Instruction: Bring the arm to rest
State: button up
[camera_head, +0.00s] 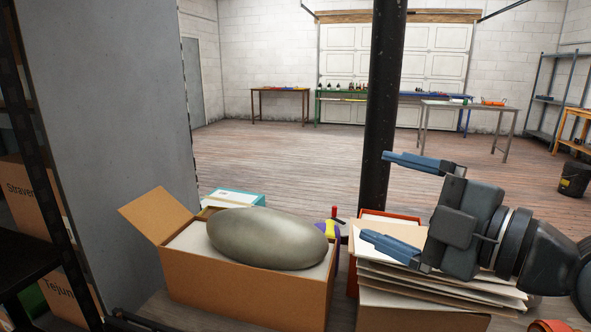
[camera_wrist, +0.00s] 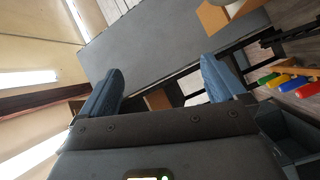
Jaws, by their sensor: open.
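My gripper (camera_head: 388,200) is at the right in the head view, level and pointing left, with its two blue fingers wide apart. Nothing is between the fingers. It is in front of a dark post and above a stack of flat cardboard sheets. In the wrist view the open fingers of my gripper (camera_wrist: 160,88) also show, with no object between them. The rest of my arm runs off the right edge of the head view.
A cardboard box (camera_head: 245,287) holding a smooth grey-green oval object (camera_head: 268,238) stands left of the gripper. A dark post (camera_head: 381,110) rises behind it. A grey panel (camera_head: 105,130) is at left. Stacked sheets (camera_head: 440,285) lie below the gripper. Open floor (camera_head: 270,160) stretches behind.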

jog(key=s+d+f+m+t+h, duration=0.1)
jog(key=s+f+m+t+h, duration=0.1)
jog(key=s+f+m+h, duration=0.6)
jog(key=s+d+f+m+t+h, duration=0.25)
jog(key=s+f+m, duration=0.55)
jog(key=f+m, duration=0.45)
jog(key=s+d+f+m+g, duration=0.1)
jog(key=s+d, duration=0.2)
jog(key=s, duration=0.8)
jog(key=s+d+f+g+h, duration=0.1)
jog(key=s+d+f+g, duration=0.1)
jog(key=s, duration=0.9)
jog(key=shift+d+m, duration=0.35)
jog(key=shift+d, duration=0.05)
jog(key=shift+h, duration=0.25)
